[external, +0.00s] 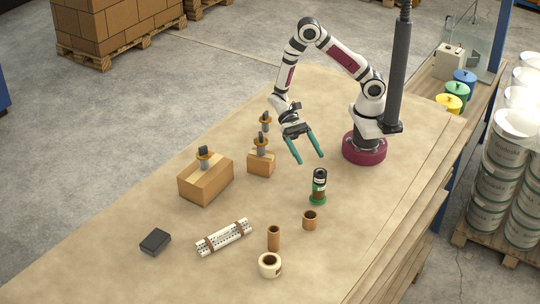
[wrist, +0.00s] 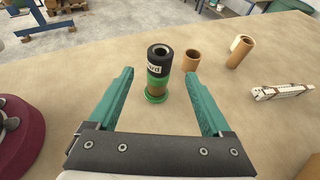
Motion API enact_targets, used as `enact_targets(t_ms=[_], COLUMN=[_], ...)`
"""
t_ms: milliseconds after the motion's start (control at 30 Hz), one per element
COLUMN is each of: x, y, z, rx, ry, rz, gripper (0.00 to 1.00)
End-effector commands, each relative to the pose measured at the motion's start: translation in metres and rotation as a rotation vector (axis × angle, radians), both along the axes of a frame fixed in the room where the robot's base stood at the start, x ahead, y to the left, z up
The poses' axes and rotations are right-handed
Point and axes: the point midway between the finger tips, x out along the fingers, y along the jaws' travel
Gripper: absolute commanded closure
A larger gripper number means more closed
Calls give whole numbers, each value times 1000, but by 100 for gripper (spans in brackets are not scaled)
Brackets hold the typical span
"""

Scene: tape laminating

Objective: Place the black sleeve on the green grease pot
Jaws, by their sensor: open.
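The black sleeve (external: 320,174) is a short dark cylinder with a white label and an open top. It sits upright on top of the green grease pot (external: 318,199), which has a green foot, a brown middle and a green band. In the wrist view the sleeve (wrist: 161,56) and pot (wrist: 156,95) form one upright stack beyond my fingers. My gripper (external: 310,158) is open and empty, with teal fingers pointing down, behind the stack in the external view. In the wrist view its fingertips (wrist: 159,73) appear either side of the stack, apart from it.
Brown tubes (external: 310,220) (external: 274,238) and a cream tape roll (external: 270,265) stand in front. A white strapped bundle (external: 224,237) and black box (external: 155,242) lie front left. Cardboard boxes (external: 205,182) (external: 261,163) with tape dispensers stand left.

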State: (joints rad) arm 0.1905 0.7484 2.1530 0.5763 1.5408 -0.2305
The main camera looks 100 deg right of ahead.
Motion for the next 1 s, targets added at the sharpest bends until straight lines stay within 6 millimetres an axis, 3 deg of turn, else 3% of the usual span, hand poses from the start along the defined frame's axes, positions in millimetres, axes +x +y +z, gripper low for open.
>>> enact_targets(t_ms=[200, 433, 567, 700, 833, 1000], x=[9, 4, -31, -85, -117, -130], y=[-31, -34, -38, -59, -85, -103], z=[13, 24, 63, 96, 107, 110], rx=[0, -27, -179, -433, -644, -777], ry=[0, -30, -191, -443, -651, -781], rz=[-2, 36, 214, 447, 584, 647], gripper=[17, 17, 17, 17, 17, 17])
